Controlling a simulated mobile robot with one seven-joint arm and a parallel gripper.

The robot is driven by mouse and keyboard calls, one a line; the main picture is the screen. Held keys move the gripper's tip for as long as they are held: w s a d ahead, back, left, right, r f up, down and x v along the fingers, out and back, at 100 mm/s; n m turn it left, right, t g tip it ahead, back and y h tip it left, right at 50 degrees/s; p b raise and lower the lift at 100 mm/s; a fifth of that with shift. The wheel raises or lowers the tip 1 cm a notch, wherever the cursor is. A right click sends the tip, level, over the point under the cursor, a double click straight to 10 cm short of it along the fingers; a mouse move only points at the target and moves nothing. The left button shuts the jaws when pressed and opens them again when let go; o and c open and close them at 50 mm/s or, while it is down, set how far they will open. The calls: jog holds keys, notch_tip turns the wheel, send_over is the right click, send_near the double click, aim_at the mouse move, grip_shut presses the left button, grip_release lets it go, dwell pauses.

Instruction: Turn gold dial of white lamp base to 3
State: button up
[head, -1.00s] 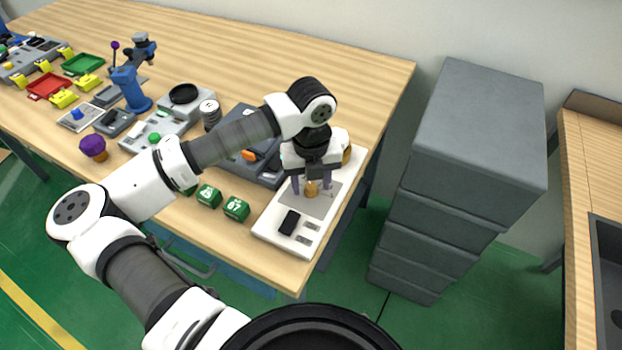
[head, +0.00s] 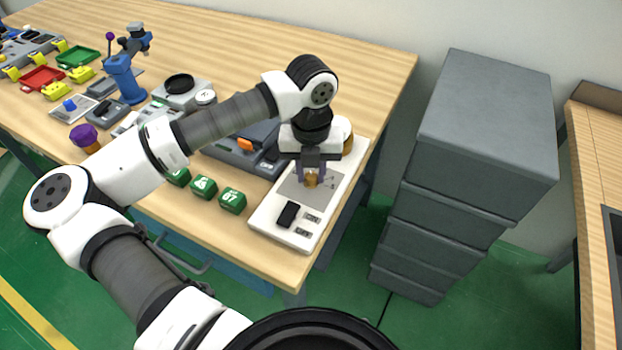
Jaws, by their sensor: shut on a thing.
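The white lamp base (head: 271,223) lies near the right end of the wooden table, with a grey panel on top. The gold dial (head: 311,181) stands on this panel. My gripper (head: 310,178) points down over the base and is shut on the gold dial, one finger on each side. The dial's marks are too small to read, so its setting cannot be told. A black switch (head: 288,214) sits on the base in front of the dial. Another gold part (head: 347,140) at the far end is partly hidden by my wrist.
Green numbered blocks (head: 232,200) stand left of the base. A dark grey device with an orange switch (head: 245,144) is behind them. A grey drawer cabinet (head: 480,140) stands right of the table, across a gap. More devices and small trays fill the table's left part.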

aim_at(311, 176)
jog(key=m+b, duration=0.1)
jog(key=b, duration=0.1)
jog(key=m+b, duration=0.1)
jog(key=m, duration=0.1)
jog(key=m+b, duration=0.1)
jog(key=b, duration=0.1)
jog(key=shift+f+m+b, duration=0.3)
jog(key=shift+b, duration=0.05)
jog(key=shift+r+m+b, duration=0.15)
jog(key=shift+m+b, duration=0.75)
jog(key=shift+m, duration=0.25)
jog(key=shift+r+m+b, duration=0.15)
jog(key=shift+m+b, duration=0.7)
jog(key=shift+m, duration=0.3)
jog(key=o, duration=1)
notch_tip(311, 176, up, 14)
jog(key=shift+f, duration=0.1)
